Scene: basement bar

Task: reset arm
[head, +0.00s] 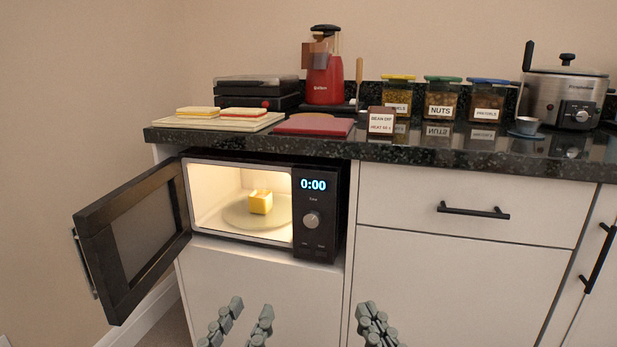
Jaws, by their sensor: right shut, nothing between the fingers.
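My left gripper (251,307) shows at the bottom edge, left of centre, with its two fingers apart and nothing visible between them. My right gripper (370,312) shows at the bottom edge, right of centre, with its fingers together and nothing held. Both are low in the picture, apart from each other, below the microwave's image and in front of the white cabinet (262,284). The black microwave (319,225) has its door (92,238) swung wide open to the left. Its display reads 0:00. A small yellow block-like item (260,201) sits on the lit turntable (237,214).
The dark counter (400,151) holds sandwiches on a board (262,123), a red board (313,125), a red appliance (324,80), labelled jars (441,100), a bean dip box (381,121) and a steel cooker (561,98). A drawer handle (473,210) juts out at right.

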